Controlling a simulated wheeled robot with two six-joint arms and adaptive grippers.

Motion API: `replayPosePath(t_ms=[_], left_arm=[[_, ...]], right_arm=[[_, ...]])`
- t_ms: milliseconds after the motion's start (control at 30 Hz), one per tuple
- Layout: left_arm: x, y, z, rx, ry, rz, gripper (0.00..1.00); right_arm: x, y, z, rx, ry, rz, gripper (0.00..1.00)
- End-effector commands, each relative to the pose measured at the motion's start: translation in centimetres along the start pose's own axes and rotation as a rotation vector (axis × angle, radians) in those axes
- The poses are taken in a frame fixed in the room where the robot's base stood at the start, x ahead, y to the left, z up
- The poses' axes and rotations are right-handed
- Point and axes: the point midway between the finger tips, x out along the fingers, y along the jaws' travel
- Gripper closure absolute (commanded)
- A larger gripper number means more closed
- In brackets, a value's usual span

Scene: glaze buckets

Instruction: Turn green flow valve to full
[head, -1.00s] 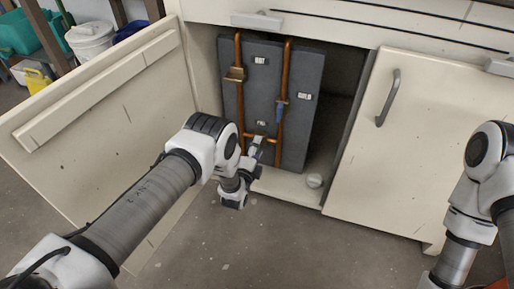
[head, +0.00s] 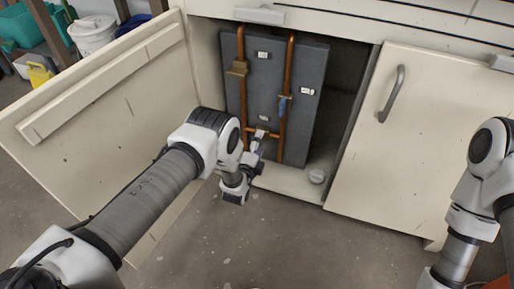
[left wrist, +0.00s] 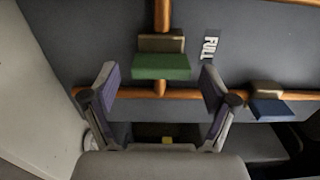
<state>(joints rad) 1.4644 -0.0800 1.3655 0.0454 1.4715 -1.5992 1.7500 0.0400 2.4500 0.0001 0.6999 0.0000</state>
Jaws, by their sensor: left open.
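The green valve handle (left wrist: 161,67) shows in the left wrist view as a flat bar below a brass block, where a vertical copper pipe meets a horizontal one. The white FULL label (left wrist: 210,45) is just right of it. My left gripper (left wrist: 158,78) is open, with one finger on each side of the green handle and a visible gap on both sides. In the head view, my left gripper (head: 259,142) is low in front of the grey panel (head: 272,85) and mostly covers the green handle. My right gripper is out of view; only my right arm shows.
A blue handle (left wrist: 268,108) is right of my left gripper. The open cabinet door (head: 100,110) stands left of my arm.

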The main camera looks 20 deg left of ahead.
Motion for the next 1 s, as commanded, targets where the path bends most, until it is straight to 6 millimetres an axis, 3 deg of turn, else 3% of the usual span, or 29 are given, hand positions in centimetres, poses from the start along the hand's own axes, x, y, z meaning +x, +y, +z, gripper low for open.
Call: replayPosePath(t_ms=[167, 400, 500, 667, 1000], left_arm=[[-2.7, 0.1, 0.0, 0.0, 0.0, 0.005, 0.15], [-8.9, 0.1, 0.0, 0.001, 0.001, 0.005, 0.15], [-10.7, 0.1, 0.0, 0.001, 0.001, 0.004, 0.15], [-11.8, 0.1, 0.0, 0.001, 0.001, 0.002, 0.15], [-11.8, 0.0, 0.0, 0.0, 0.001, 0.001, 0.15]], right_arm=[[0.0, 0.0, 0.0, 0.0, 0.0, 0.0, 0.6], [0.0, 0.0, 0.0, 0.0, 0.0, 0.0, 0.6], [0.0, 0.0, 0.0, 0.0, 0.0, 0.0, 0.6], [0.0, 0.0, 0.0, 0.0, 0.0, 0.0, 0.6], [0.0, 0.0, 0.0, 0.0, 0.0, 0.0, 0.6]])
